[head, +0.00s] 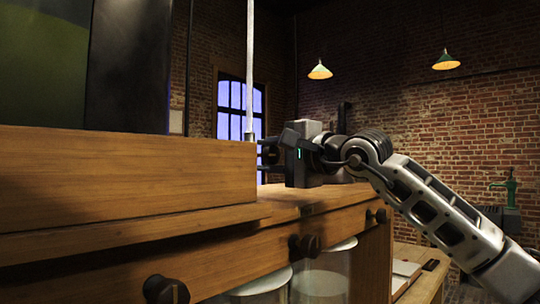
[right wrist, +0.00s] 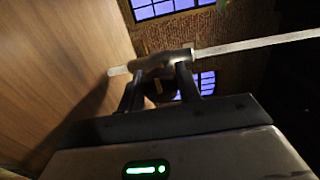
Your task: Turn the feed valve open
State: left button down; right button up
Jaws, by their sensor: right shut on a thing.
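The feed valve is a small metal fitting (right wrist: 165,59) on a thin pale pipe (right wrist: 260,43) in the right wrist view. In the head view the pipe (head: 250,70) hangs upright and the valve (head: 249,137) sits near its lower end, beside the wooden case. My right gripper (head: 265,151) reaches in from the right. In the right wrist view its two fingers (right wrist: 159,84) stand at the valve, shut on a small dark part between them, which looks like its handle. The handle's exact angle is hard to tell. My left gripper is not in view.
A wooden case (head: 120,175) fills the left, above a bench front with dark round knobs (head: 305,245). Glass jars (head: 322,275) stand below. Brick walls, a window (head: 240,108) and two hanging lamps lie behind. A green pump (head: 509,186) stands far right.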

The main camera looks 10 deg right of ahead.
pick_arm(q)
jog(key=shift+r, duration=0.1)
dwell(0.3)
pick_arm(e)
jog(key=o, duration=0.9)
jog(key=shift+o, duration=0.2)
jog(key=shift+s, duration=0.15)
pick_arm(q)
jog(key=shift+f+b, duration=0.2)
jog(key=shift+b, duration=0.1)
pick_arm(e)
jog(key=shift+s+d+f, duration=0.1)
jog(key=shift+s+d, duration=0.15)
pick_arm(q)
jog(key=b, duration=0.2)
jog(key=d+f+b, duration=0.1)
jog(key=b, duration=0.1)
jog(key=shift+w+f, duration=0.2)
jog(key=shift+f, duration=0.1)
pick_arm(e)
jog(key=v, duration=1.5)
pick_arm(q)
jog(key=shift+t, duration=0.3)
